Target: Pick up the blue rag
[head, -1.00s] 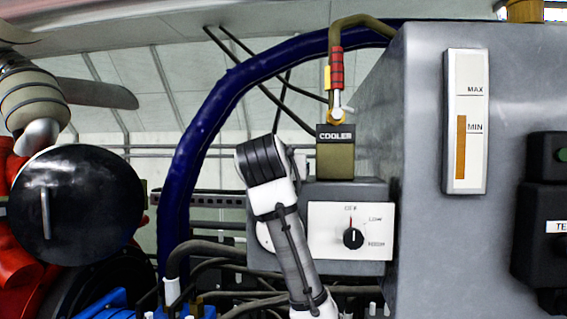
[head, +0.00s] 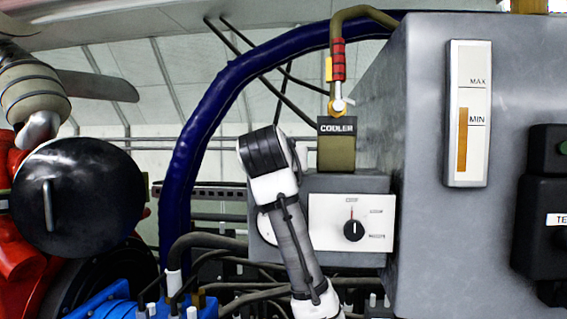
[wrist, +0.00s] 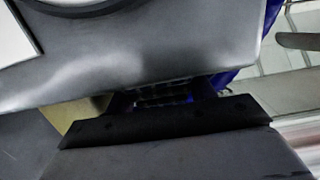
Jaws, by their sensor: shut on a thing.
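My gripper (wrist: 165,100) shows in the wrist view as dark jaws at the middle, below a large grey surface. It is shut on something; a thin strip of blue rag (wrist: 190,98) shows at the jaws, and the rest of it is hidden. In the head view my arm rises in front of the cooler box, and its gripper cannot be made out. No whole rag shows in the head view.
A thick blue hose (head: 190,150) arches behind my arm. The cooler box (head: 380,184) with its dial and the big grey tank (head: 425,110) with a level gauge (head: 468,115) stand close on the right. A black round disc (head: 78,195) and red engine parts are on the left.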

